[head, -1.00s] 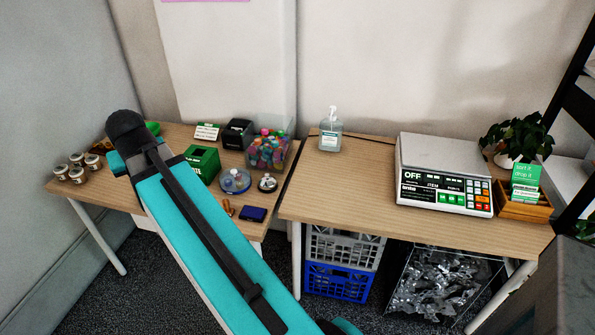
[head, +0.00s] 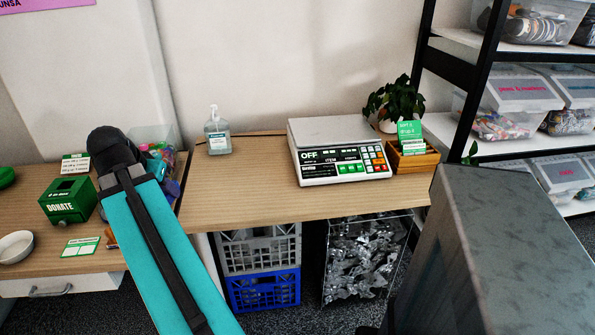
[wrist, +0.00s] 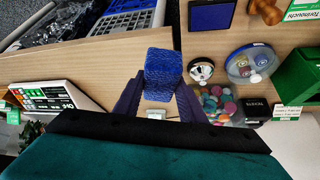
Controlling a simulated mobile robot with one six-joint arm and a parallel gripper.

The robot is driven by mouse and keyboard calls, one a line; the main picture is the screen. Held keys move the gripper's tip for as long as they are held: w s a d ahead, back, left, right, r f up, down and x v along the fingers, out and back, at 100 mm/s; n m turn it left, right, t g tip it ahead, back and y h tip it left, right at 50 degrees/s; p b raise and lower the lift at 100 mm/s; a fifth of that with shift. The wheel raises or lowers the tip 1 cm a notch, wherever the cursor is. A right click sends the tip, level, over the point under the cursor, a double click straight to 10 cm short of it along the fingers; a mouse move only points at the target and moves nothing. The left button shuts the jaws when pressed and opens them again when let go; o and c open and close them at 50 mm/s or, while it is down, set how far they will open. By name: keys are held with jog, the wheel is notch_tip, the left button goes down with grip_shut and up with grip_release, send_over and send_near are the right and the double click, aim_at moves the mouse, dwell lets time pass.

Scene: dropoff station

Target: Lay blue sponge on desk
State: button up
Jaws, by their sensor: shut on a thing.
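The blue sponge (wrist: 163,74) is a textured block held between the two purple fingers of my gripper (wrist: 158,92) in the wrist view. The gripper is shut on it, above the desks. In the head view my teal arm hides most of the gripper, and I cannot make out the sponge there. The right desk (head: 245,190) has a wood top, with a wide bare area in its middle and front. The left desk (head: 25,240) stands beside it.
A scale (head: 338,152), a sanitizer bottle (head: 218,137), a plant (head: 394,102) and a wooden card box (head: 413,158) stand on the right desk. The left desk holds a green donate box (head: 68,201) and a white bowl (head: 15,247). Crates (head: 262,285) stand below.

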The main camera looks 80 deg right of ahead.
jog(key=s+d+f+m+g+y+b, duration=0.1)
jog(key=s+d+f+m+b, duration=0.3)
jog(key=s, duration=0.8)
jog(key=s+d+f+m+g+b, duration=0.3)
jog(key=s+d+m+g+b, duration=0.1)
jog(key=s, duration=0.8)
jog(key=shift+s+d+f+m+y+b, duration=0.2)
jog(key=shift+d+f+m+y+b, duration=0.3)
jog(key=shift+d+m, duration=0.5)
jog(key=shift+w+d+r+p, duration=0.15)
jog(key=shift+r+p, duration=0.15)
jog(key=shift+p, duration=0.8)
jog(key=d+p, duration=0.1)
jog(key=p, duration=0.5)
jog(key=shift+w+d+p, duration=0.2)
jog(key=shift+p, duration=0.2)
jog(key=p, duration=0.6)
jog(key=shift+w+d, duration=0.1)
jog(key=shift+d, duration=0.2)
jog(key=p, duration=0.4)
jog(key=shift+f, duration=0.2)
